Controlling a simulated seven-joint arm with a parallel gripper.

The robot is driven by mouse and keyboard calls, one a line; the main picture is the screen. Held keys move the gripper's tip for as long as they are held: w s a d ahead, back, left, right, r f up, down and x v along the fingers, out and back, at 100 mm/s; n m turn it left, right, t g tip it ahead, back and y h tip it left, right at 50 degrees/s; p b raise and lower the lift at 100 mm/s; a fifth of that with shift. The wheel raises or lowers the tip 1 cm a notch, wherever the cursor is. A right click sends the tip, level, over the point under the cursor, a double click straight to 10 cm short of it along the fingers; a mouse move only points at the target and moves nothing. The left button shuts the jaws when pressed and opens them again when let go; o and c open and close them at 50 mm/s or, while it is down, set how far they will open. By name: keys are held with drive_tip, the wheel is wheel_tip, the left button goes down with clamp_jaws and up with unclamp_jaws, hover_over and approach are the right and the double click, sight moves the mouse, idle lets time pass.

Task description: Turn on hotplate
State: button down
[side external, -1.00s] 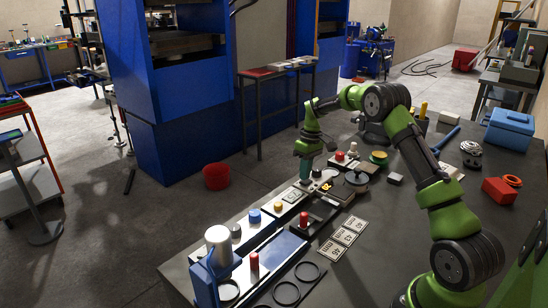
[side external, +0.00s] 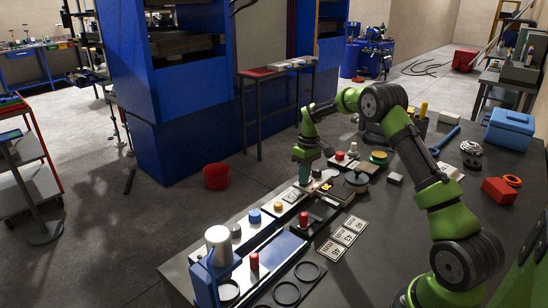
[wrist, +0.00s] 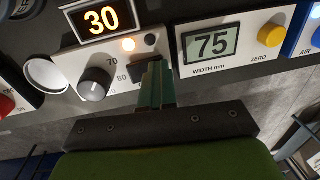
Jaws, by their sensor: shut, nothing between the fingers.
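The hotplate's white control panel (wrist: 68,65) shows at the upper left of the wrist view, with a black dial (wrist: 94,84) marked 70 and 80. A black rectangular switch (wrist: 118,75) lies right of the dial, partly hidden by my fingers. My gripper (wrist: 155,72) is shut and empty, its tips over the panel's right end, close to the switch; I cannot tell whether they touch. In the side view, my gripper (side external: 304,182) points down at the panel beside the lit display (side external: 326,187).
A width gauge (wrist: 212,42) reading 75, with a yellow button (wrist: 271,34), sits just right of my fingers. A dark round pot (side external: 355,181) stands behind the panel. Printed cards (side external: 341,239) lie nearer the camera. A red button (wrist: 5,106) is left of the panel.

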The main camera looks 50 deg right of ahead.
drive_tip(key=shift+d+r, duration=0.15)
drive_tip(key=shift+d, duration=0.65)
drive_tip(key=shift+r, duration=0.1)
wheel_tip(320, 180, up, 14)
drive_tip(key=a, duration=0.2)
drive_tip(key=shift+a, duration=0.1)
drive_tip(key=s+a+r+m+t, duration=0.2)
drive_tip(key=s+a+r+t, duration=0.1)
drive_tip(key=s+a, duration=0.9)
drive_tip(key=s+a+r+m+t, duration=0.2)
drive_tip(key=s+a+r+t, duration=0.1)
drive_tip(key=s+a, duration=0.9)
drive_tip(key=shift+s+a+r+t+y, duration=0.3)
drive_tip(key=shift+a+t+y, duration=0.1)
drive_tip(key=shift+a+t, duration=0.25)
